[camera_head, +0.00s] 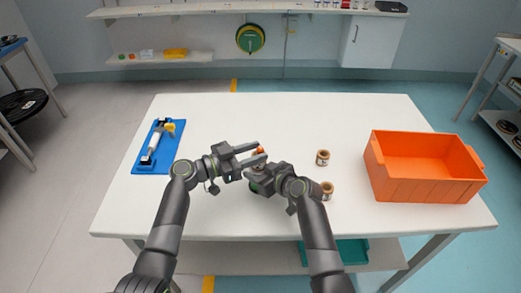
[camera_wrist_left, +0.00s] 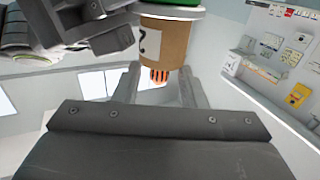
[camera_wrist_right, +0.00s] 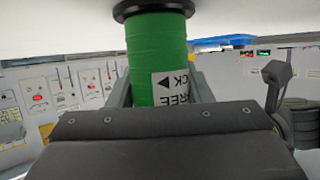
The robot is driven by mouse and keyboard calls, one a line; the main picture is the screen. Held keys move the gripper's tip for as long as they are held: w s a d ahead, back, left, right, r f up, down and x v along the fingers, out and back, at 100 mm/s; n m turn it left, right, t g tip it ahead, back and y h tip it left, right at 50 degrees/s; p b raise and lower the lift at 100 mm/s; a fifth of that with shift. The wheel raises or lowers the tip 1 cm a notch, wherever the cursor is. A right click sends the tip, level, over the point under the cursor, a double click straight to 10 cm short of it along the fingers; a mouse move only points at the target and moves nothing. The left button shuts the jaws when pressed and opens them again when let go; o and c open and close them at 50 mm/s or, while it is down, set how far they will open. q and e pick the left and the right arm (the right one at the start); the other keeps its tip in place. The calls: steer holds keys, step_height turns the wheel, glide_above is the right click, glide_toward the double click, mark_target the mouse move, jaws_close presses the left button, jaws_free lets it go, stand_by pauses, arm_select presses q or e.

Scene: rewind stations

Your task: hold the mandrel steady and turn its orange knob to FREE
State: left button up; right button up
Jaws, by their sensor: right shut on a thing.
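The mandrel stands between my grippers, mostly hidden in the head view. Its green body (camera_wrist_right: 157,45) has a black flange and a label reading FREE with an arrow, partly cut off. A tan section (camera_wrist_left: 164,42) with a dark mark shows in the left wrist view, with the orange knob (camera_wrist_left: 158,76) at its end. The knob also shows in the head view (camera_head: 260,149). My left gripper (camera_head: 261,152) is open, its fingers either side of the knob with gaps. My right gripper (camera_head: 256,179) is shut on the green body, lower down.
Two small tan rolls, one farther (camera_head: 322,157) and one nearer (camera_head: 327,188), stand right of the grippers. An orange bin (camera_head: 425,187) is at the table's right. A blue tray (camera_head: 152,167) with a roller device lies at the left. The table's back middle is clear.

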arm_select(q)
steer(key=shift+x, duration=1.05)
jaws_close()
steer(key=shift+m+g, duration=0.3)
steer(key=shift+g, duration=0.1)
steer(key=shift+f+m+g+h, duration=0.1)
steer(key=shift+m+g+h, duration=0.6)
steer(key=shift+m+g, duration=0.95)
steer(key=shift+a+m+g, duration=0.1)
steer(key=shift+m+g, duration=0.35)
steer(key=shift+g, duration=1.1)
steer(key=shift+m+g, duration=0.6)
steer(key=shift+g, duration=0.4)
